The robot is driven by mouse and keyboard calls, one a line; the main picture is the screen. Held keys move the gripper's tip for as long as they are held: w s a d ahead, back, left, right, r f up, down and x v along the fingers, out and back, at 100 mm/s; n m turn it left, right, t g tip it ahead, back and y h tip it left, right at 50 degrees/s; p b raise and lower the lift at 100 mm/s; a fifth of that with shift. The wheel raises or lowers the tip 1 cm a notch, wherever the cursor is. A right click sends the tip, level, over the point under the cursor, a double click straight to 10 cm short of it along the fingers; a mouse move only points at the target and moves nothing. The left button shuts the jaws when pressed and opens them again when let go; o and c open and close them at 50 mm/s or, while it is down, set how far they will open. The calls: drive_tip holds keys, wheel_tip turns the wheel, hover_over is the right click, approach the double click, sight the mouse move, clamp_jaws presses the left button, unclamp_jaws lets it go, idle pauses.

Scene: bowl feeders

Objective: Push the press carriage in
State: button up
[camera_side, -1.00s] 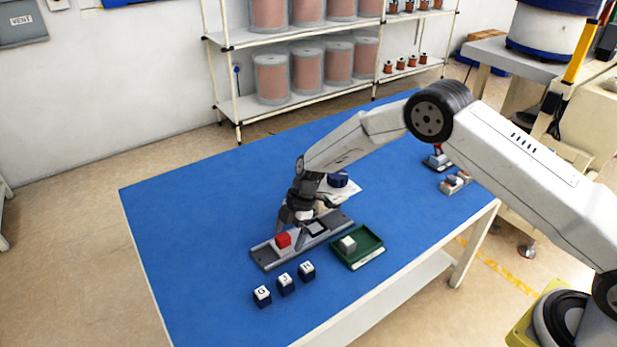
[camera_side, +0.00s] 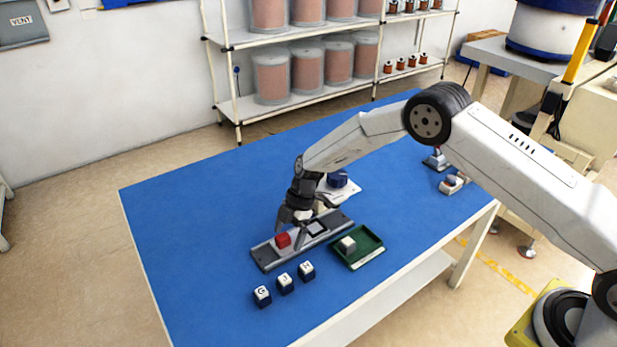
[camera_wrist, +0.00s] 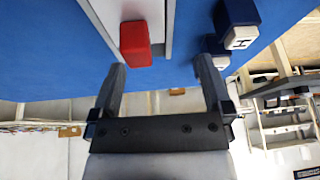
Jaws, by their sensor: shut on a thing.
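A long grey fixture (camera_side: 268,255) with rails lies on the blue table, and a red block (camera_side: 283,240) sits on its left part. A dark square frame (camera_side: 316,229) is on it further right. I cannot tell which part is the press carriage. My gripper (camera_side: 298,222) is low at the fixture's back edge, close to the red block. In the wrist view the fingers (camera_wrist: 162,75) stand apart, with the red block (camera_wrist: 135,44) just ahead near the left finger. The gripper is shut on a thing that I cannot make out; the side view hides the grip.
Several dark blocks with white lettered tops, one marked H (camera_side: 306,269), stand in front of the fixture. A green tray (camera_side: 374,255) with a pale block (camera_side: 348,244) is to the right. A white plate (camera_side: 350,193) with a dark blue part is behind. The table's left side is clear.

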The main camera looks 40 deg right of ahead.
sight(284, 236)
drive_tip(key=r+n, duration=0.1)
drive_tip(key=n, duration=1)
drive_tip(key=w+d+r+n, duration=0.1)
drive_tip(key=r+n, duration=0.1)
drive_tip(key=n, duration=1)
drive_tip(key=w+d+r+n, duration=0.1)
drive_tip(key=n, duration=1.1)
drive_tip(key=shift+w+d+r+t, duration=0.15)
drive_tip(key=shift+d+t, duration=0.1)
drive_tip(key=shift+t, duration=0.15)
drive_tip(key=shift+s+x, duration=0.2)
drive_tip(key=shift+x, duration=3.65)
drive_tip(key=shift+a, duration=0.1)
clamp_jaws()
